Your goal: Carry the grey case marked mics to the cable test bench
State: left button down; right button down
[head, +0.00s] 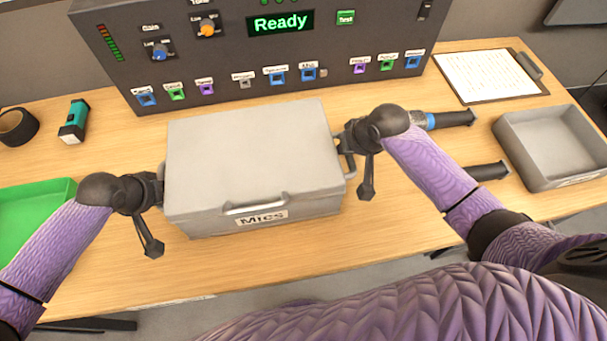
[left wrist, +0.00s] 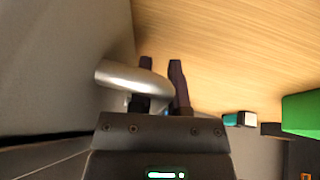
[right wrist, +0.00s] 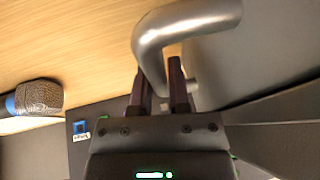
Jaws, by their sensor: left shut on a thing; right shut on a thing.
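The grey case (head: 250,150) marked MICS is at the wooden bench, lid closed, its label facing me. I cannot tell whether its base touches the bench top. My left gripper (head: 158,190) is shut on the handle at the case's left end; that metal handle (left wrist: 130,78) shows between the fingers in the left wrist view. My right gripper (head: 345,145) is shut on the handle at the right end, and the handle (right wrist: 150,50) shows in the right wrist view. The dark test unit (head: 240,55) with a green Ready display stands behind the case.
A green tray (head: 30,215) is at the left, with a teal-and-black object (head: 74,121) and a black tape roll (head: 18,127) behind it. Microphones (head: 450,119) lie right of the case. A grey tray (head: 560,175) and clipboard (head: 488,76) are further right. Bare wood (head: 400,235) shows in front.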

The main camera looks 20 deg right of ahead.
pick_arm(q)
jog(key=shift+f+b, duration=0.4)
jog(key=shift+f, duration=0.3)
pick_arm(e)
jog(key=shift+f, duration=0.7)
pick_arm(q)
jog(key=c, duration=1)
grip_release()
jog(key=shift+f, duration=0.1)
pick_arm(e)
jog(key=c, duration=1)
grip_release()
pick_arm(q)
jog(key=o, duration=0.4)
pick_arm(e)
jog(key=o, duration=0.4)
pick_arm(q)
jog(key=shift+s+r, duration=0.1)
jog(key=shift+r, duration=0.1)
pick_arm(e)
jog(key=shift+s+r, duration=0.1)
pick_arm(q)
jog(key=v, duration=1.1)
jog(key=shift+s+a+r, duration=0.1)
jog(key=shift+s+r, duration=0.05)
jog(key=shift+r, duration=0.2)
pick_arm(e)
jog(key=v, duration=1.2)
